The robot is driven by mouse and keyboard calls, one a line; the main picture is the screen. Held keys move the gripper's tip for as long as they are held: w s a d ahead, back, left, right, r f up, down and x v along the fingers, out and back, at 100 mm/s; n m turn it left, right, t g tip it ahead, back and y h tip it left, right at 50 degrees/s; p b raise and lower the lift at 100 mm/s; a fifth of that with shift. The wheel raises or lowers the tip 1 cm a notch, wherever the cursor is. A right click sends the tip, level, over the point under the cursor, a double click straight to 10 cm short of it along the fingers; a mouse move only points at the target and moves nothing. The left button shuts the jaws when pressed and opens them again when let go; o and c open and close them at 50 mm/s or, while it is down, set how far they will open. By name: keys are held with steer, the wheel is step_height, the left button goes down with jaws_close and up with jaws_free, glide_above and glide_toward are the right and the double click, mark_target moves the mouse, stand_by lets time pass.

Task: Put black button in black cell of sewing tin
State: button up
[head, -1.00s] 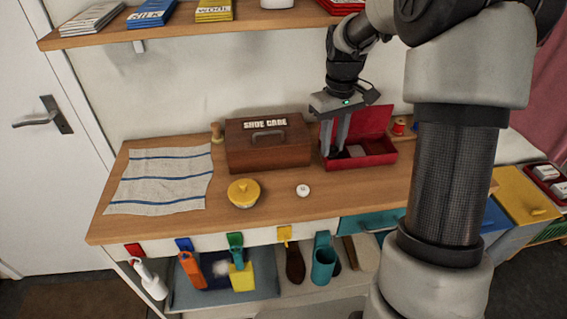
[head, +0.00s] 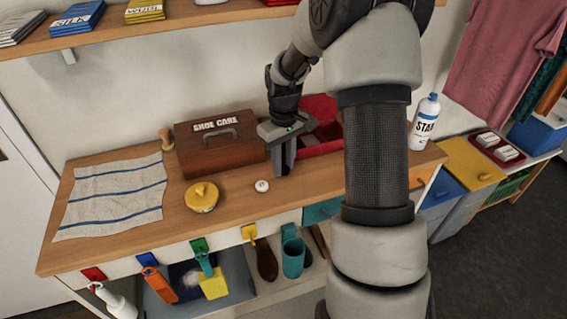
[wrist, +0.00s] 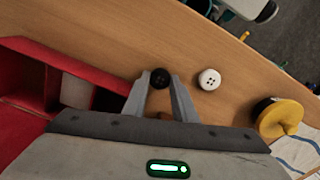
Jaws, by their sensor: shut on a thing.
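My gripper (head: 283,172) is shut on the black button (wrist: 159,78), which sits between its fingertips in the wrist view. The gripper points down over the bench, just left of the red sewing tin (head: 322,149); I cannot tell whether the button touches the bench. The tin is open with its lid raised, and it also shows at the left of the wrist view (wrist: 56,62). A pale patch shows inside it; I cannot make out a black cell. My arm hides part of the tin in the head view. A white button (head: 262,186) lies close to the gripper.
A brown shoe care box (head: 205,158) stands behind and left of my gripper. A yellow-lidded pot (head: 201,197) and a striped cloth (head: 108,202) lie further left.

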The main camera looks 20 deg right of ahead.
steer(key=shift+f, duration=0.2)
steer(key=o, duration=1)
steer(key=shift+r, duration=0.1)
